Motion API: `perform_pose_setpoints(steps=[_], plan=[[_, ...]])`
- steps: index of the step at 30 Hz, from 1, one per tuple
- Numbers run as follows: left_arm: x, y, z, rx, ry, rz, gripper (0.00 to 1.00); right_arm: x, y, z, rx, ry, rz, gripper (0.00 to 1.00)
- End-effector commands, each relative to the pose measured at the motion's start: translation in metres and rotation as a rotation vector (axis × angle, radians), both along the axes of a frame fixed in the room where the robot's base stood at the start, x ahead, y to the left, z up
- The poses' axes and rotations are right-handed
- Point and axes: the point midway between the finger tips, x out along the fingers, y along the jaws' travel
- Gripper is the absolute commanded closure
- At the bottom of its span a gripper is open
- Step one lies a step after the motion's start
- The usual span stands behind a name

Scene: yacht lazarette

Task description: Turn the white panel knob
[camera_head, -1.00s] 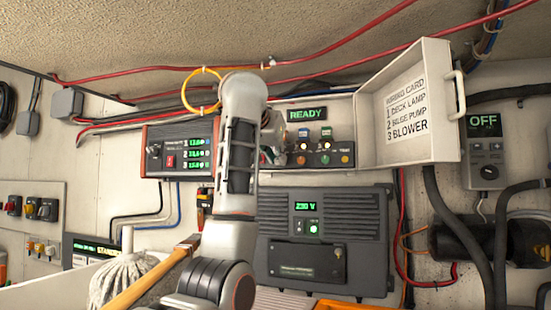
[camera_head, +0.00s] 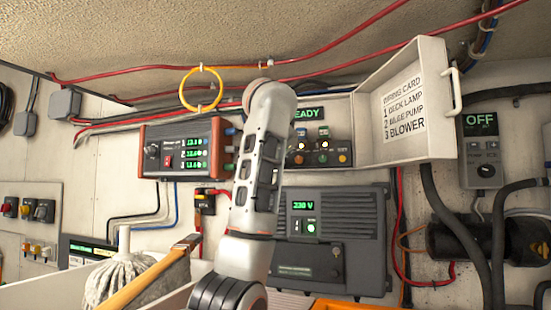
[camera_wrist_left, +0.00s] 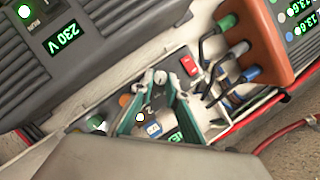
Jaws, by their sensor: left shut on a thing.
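The white panel knob (camera_wrist_left: 160,77) is a small round white knob on the panel inside the open white box, seen in the left wrist view. My left gripper (camera_wrist_left: 159,88) has its teal fingers closing in on both sides of the knob, and it appears shut on it. In the head view my arm hides the knob and the gripper. The panel beside it has lit round lamps and coloured buttons (camera_head: 323,145). A green READY display (camera_head: 309,114), partly covered by my arm, is above them. My right gripper is in neither view.
The box's open lid (camera_head: 407,105), with a printed card, stands out to the right. An orange-ended meter unit (camera_head: 185,148) with cables is at the left. A grey 230 V unit (camera_head: 350,240) lies below. A yellow ring (camera_head: 201,89) and red cables run above.

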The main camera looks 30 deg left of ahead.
Motion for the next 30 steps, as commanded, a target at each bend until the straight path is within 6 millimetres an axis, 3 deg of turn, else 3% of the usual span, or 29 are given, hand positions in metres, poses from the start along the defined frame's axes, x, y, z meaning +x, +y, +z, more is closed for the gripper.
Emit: perform_pose_setpoints(steps=[14,15,17,30], plan=[[-0.0001,-0.001,0.0009,0.015,0.001,-0.002,1.0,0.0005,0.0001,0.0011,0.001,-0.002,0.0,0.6],[-0.0001,-0.0009,0.0009,0.015,0.001,-0.002,0.8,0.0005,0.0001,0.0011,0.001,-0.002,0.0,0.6],[-0.0002,-0.0009,0.0009,0.015,0.001,-0.002,0.69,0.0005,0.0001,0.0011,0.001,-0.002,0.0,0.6],[-0.0056,-0.0045,0.0028,0.015,0.0,-0.002,0.69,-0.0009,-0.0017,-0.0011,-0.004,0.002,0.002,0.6]])
